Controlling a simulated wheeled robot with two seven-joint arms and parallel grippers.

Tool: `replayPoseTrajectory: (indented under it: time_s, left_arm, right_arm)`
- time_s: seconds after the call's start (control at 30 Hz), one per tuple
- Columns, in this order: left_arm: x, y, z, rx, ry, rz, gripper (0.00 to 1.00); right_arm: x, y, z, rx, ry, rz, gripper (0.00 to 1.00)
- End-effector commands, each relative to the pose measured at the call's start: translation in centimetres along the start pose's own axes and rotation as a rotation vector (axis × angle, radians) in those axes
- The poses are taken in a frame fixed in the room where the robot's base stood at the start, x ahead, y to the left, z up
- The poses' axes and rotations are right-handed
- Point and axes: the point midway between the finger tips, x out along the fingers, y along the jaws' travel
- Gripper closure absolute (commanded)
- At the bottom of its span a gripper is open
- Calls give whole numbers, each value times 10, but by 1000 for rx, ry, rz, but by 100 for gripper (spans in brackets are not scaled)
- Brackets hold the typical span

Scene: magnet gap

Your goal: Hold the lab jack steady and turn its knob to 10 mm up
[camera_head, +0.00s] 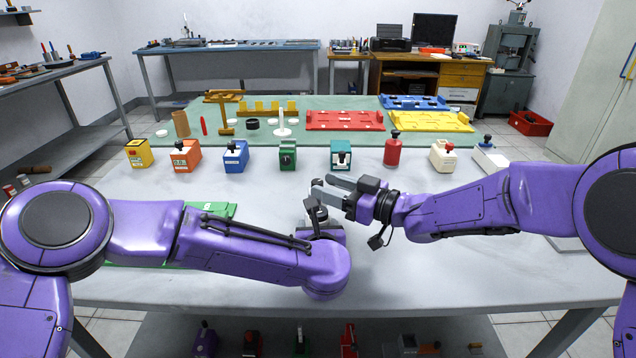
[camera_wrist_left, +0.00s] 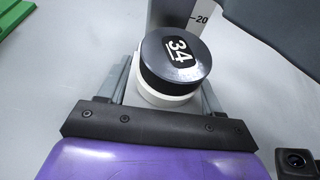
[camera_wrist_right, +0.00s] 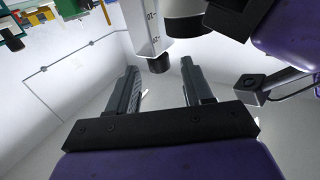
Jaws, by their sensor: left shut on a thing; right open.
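A black-topped white round piece marked 34 (camera_wrist_left: 175,60) sits between the fingers of my left gripper (camera_wrist_left: 170,88), which is shut on it. A grey upright with a 20 mark (camera_wrist_left: 190,18) stands just behind it. In the right wrist view a pale marked post (camera_wrist_right: 147,28) ends in a small black knob (camera_wrist_right: 158,64). My right gripper (camera_wrist_right: 159,72) is open, with its fingertips on either side of the knob's line; I cannot tell whether they touch it. In the head view my right gripper (camera_head: 323,189) points left above the left one. My arms hide most of the lab jack there.
A green tray (camera_head: 222,208) lies partly under my left arm. The bench's front right (camera_head: 480,270) is clear.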

Motion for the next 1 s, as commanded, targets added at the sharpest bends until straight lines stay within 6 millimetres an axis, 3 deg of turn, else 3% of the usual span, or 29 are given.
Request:
replayPoseTrajectory:
  time_s: [0.2, 0.5, 0.57, 0.67, 1.0]
  left_arm:
    - [0, 1, -1, 0, 2, 2, 72]
    - [0, 1, -1, 0, 2, 2, 72]
    - [0, 1, -1, 0, 2, 2, 72]
    - [0, 1, -1, 0, 2, 2, 72]
    - [1, 1, -1, -1, 2, 3, 72]
  right_arm:
    - [31, 0, 0, -1, 0, 0, 50]
    - [36, 0, 0, 0, 0, 1, 50]
    - [35, 0, 0, 0, 0, 1, 66]
    - [35, 0, 0, 0, 0, 1, 98]
    - [36, -1, -1, 0, 3, 101, 99]
